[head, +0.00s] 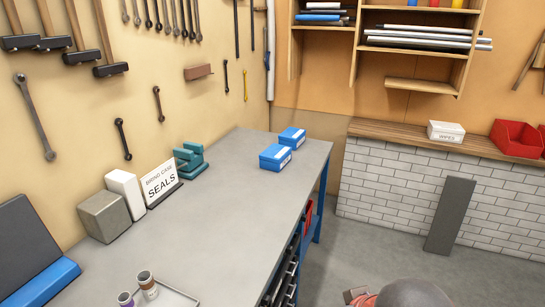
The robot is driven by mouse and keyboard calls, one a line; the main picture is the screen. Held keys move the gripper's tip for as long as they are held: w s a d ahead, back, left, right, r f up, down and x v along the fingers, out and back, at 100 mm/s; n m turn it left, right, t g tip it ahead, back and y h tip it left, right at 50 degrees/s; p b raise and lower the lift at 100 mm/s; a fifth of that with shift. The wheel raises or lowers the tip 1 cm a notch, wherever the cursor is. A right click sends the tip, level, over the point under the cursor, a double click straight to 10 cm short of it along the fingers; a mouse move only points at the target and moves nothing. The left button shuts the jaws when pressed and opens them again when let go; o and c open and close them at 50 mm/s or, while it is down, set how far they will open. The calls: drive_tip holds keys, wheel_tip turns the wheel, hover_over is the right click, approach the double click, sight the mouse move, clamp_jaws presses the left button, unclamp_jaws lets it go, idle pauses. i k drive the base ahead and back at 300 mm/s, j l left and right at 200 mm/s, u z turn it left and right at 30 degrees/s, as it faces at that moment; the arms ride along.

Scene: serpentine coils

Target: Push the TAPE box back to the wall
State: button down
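Two blue boxes with pale labels stand on the grey workbench (215,205) near its far end. The nearer blue box (275,157) is close to the bench's right edge. The farther blue box (292,138) stands just behind it, slightly right. Their label text is too small to read, so I cannot tell which is the TAPE box. Both stand apart from the tan wall at the left. A dark rounded part at the bottom edge looks like part of my arm. My gripper's fingers are not visible.
A sign reading "SEALS" (161,183), a white block (125,188), a grey block (104,217) and a teal tool (189,159) line the bench's wall side. A tray (178,296) with small bottles is at the near end. The middle bench top is clear.

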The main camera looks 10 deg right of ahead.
sight(277, 156)
drive_tip(key=i+l, duration=0.15)
drive_tip(key=l, duration=0.25)
drive_tip(key=i+l, duration=0.15)
drive_tip(key=l, duration=0.25)
drive_tip(key=i+l+u, duration=0.1)
drive_tip(key=l, duration=0.3)
drive_tip(key=i+l, duration=0.2)
drive_tip(key=l, duration=0.2)
drive_tip(key=i+l+u, duration=0.1)
drive_tip(key=i+l, duration=0.35)
drive_tip(key=i, duration=0.2)
drive_tip(key=i+l+u, duration=0.1)
drive_tip(key=i+l, duration=0.4)
drive_tip(key=i+j, duration=0.15)
drive_tip(key=i, duration=0.2)
drive_tip(key=i+j, duration=0.1)
drive_tip(key=i, duration=0.25)
drive_tip(key=u, duration=0.05)
